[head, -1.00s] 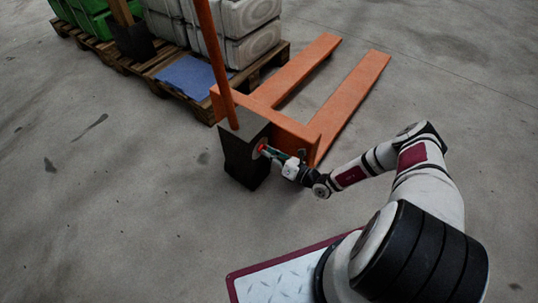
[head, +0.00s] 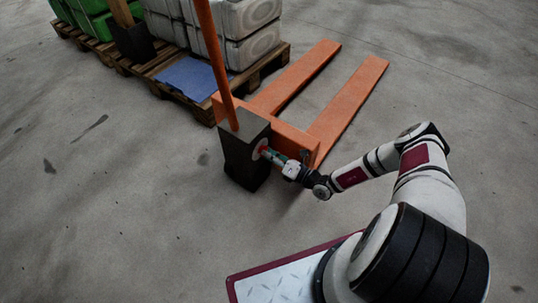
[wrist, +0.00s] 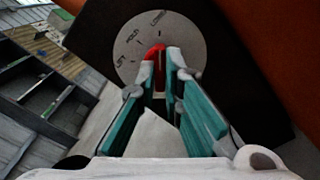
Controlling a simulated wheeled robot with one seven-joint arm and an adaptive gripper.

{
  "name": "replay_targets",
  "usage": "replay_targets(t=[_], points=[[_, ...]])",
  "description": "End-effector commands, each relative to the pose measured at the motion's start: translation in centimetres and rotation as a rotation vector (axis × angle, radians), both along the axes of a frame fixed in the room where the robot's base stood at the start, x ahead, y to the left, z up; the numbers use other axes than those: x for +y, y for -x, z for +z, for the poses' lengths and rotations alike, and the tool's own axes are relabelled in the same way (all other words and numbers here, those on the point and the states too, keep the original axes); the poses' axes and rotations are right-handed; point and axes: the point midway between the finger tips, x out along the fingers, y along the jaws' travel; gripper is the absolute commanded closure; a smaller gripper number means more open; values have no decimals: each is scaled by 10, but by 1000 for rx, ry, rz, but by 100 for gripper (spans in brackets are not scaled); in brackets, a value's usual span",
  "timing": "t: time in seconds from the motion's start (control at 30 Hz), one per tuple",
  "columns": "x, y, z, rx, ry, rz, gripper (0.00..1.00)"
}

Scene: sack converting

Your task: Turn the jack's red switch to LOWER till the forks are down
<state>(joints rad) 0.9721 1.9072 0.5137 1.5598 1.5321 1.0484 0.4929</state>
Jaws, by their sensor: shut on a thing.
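The orange pallet jack (head: 300,140) stands with its two forks (head: 345,100) pointing to the upper right, low over the floor. Its dark box (head: 245,165) carries a grey round dial (wrist: 188,38) marked LIFT, HOLD and LOWER. The red switch (wrist: 156,50) is at the dial's middle, its visible end pointing up roughly toward LOWER. My gripper (wrist: 163,62) is shut on the red switch, one teal finger on each side. It also shows at the box's right face in the head view (head: 265,153). The fingertips hide part of the switch.
A wooden pallet (head: 262,68) with white sacks (head: 245,45), a blue sheet (head: 190,76) and green sacks (head: 90,22) stands left of the forks. The jack's orange handle (head: 215,60) rises from the box. The floor left and right is clear.

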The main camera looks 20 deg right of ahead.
Motion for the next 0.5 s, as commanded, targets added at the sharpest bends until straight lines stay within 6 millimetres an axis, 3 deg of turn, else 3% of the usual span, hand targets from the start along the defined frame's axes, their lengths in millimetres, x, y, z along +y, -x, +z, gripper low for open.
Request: replay_targets(t=[0.03,0.1,0.5], points=[[0,1,-1,4,0,1,87],[0,1,-1,4,0,1,72],[-4,4,-1,1,1,-1,72]])
